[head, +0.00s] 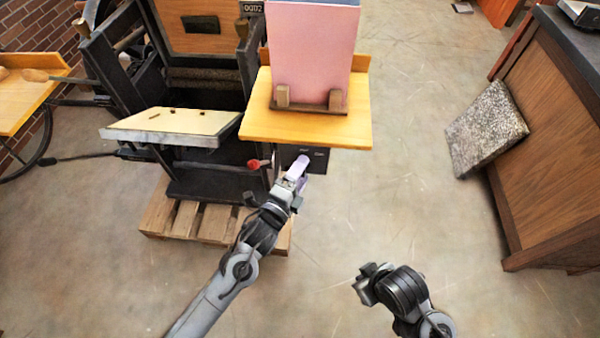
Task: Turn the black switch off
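The black switch box (319,160) hangs under the front edge of a yellow wooden shelf, with small pale markings on its face. My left gripper (300,165) reaches up from below, its lilac fingertips in front of the left part of the box. The fingertips cover part of the box, so the switch lever and its position are hidden. I cannot tell whether they touch it or how far they are apart. My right gripper (366,284) is low in the picture, over bare floor and away from the box. Its fingers are too unclear to judge.
The yellow shelf (300,128) carries pink sheets (310,50) in a wooden holder. A dark press with a slanted board (172,122) and a red knob (253,164) stands left, on a pallet (205,222). A speckled slab (487,130) leans on a wooden cabinet (555,150) at right.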

